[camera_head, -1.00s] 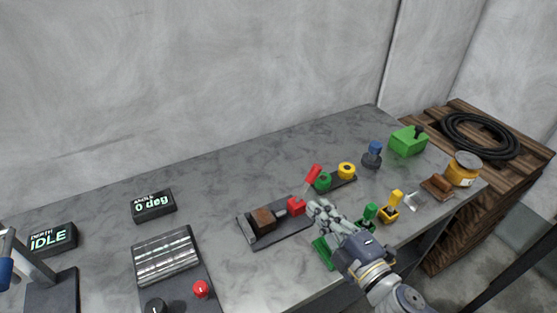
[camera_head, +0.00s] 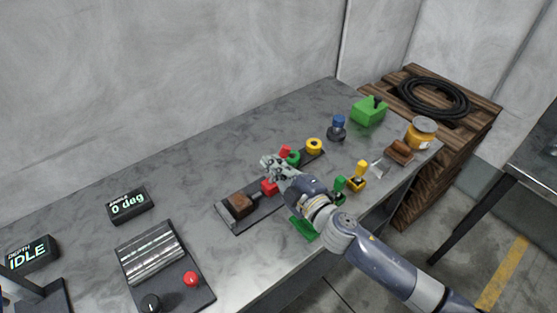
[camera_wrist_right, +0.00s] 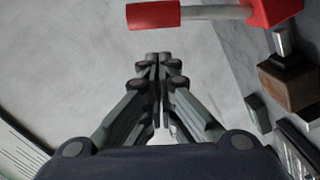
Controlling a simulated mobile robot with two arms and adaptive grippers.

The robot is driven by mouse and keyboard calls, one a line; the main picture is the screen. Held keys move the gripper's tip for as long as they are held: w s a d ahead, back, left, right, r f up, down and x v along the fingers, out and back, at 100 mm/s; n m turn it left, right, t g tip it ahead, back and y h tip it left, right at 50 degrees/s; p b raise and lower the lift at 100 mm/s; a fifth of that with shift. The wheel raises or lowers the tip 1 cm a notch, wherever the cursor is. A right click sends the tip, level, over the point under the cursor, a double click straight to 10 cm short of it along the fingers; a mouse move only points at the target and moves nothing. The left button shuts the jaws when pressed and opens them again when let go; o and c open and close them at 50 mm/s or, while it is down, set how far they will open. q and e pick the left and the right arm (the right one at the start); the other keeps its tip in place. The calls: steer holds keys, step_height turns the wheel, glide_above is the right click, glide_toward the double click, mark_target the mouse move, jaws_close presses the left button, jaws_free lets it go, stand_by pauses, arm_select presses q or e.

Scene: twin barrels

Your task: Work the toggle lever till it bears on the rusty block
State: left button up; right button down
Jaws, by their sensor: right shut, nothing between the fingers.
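The toggle lever has a red grip (camera_head: 285,151) and a red base part (camera_head: 269,187) on a dark plate. My right gripper (camera_head: 266,163) hides part of it in the head view. The right wrist view shows the red grip (camera_wrist_right: 153,14) on a grey rod. My left gripper is not in view.
Green (camera_head: 293,157) and yellow (camera_head: 314,146) rings stand behind the lever. Green (camera_head: 340,186) and yellow (camera_head: 359,173) small clamps stand to its right. A roller device (camera_head: 152,255) with a red knob is at front left. The bench between it and the back wall is mostly clear.

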mark_target(285, 155)
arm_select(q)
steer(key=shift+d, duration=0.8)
arm_select(e)
steer(key=shift+w+d+f, duration=0.4)
steer(key=shift+w+d, duration=0.15)
steer(key=shift+w, duration=0.05)
steer(key=w+d+m, duration=0.1)
steer(key=m, duration=0.1)
steer(key=w+d+m+p, duration=0.1)
steer(key=shift+d+f+m, duration=0.4)
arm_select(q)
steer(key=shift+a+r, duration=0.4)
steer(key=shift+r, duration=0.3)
arm_select(e)
steer(key=shift+w+d+f+m, duration=0.3)
steer(key=shift+d+f+m, duration=0.15)
steer(key=shift+m, duration=0.25)
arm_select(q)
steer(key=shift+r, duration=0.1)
arm_select(e)
steer(key=shift+r, duration=0.15)
